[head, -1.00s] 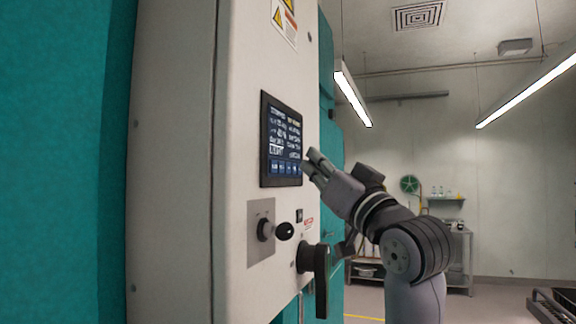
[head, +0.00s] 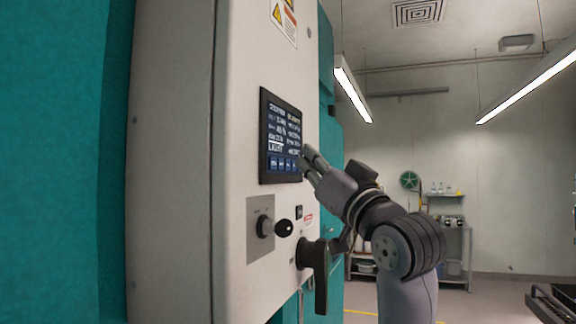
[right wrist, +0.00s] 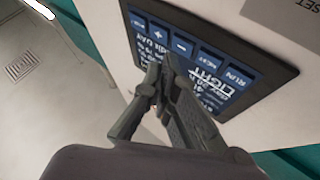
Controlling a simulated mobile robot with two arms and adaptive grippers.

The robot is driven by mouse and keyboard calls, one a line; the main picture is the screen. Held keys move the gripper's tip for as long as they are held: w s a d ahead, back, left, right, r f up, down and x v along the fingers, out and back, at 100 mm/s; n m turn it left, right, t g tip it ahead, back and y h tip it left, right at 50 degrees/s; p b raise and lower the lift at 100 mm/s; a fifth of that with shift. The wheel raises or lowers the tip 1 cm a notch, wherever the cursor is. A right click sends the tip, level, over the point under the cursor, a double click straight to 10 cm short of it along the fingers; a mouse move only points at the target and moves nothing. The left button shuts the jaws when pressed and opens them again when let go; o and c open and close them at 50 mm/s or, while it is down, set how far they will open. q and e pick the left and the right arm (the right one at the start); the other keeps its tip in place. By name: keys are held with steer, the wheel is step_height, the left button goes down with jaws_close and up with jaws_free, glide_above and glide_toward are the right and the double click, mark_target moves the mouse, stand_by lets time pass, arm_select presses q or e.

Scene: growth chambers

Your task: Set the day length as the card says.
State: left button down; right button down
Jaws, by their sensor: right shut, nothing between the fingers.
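The chamber's touch screen (head: 281,128) is a dark panel with pale text on the grey control cabinet. In the right wrist view the screen (right wrist: 225,95) appears upside down and tilted, with the word LIGHT in large letters. Its row of blue buttons includes plus (right wrist: 158,34), minus (right wrist: 181,46), NEXT and RUN. My right gripper (head: 306,155) is shut and empty, its fingertips at the screen's lower right edge in the head view. In the right wrist view the fingertips (right wrist: 161,62) lie close to the plus and minus buttons; contact cannot be told. I see no readable card. My left gripper is out of view.
Below the screen are a rotary knob (head: 265,226), a small black switch (head: 299,212) and a black door handle (head: 320,270). A warning label (head: 284,20) is above. A shelf with bottles (head: 445,194) and a bench stand far behind. The room to the right is open.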

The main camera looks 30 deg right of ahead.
steer(key=shift+w+a, duration=0.1)
stand_by(0.6)
steer(key=shift+w+a, duration=0.2)
steer(key=shift+w+a, duration=0.2)
steer(key=shift+w, duration=0.05)
stand_by(0.7)
stand_by(0.3)
steer(key=shift+s+d, duration=0.5)
steer(key=shift+s, duration=0.05)
steer(key=shift+s+d, duration=1.65)
steer(key=shift+s, duration=0.25)
stand_by(0.6)
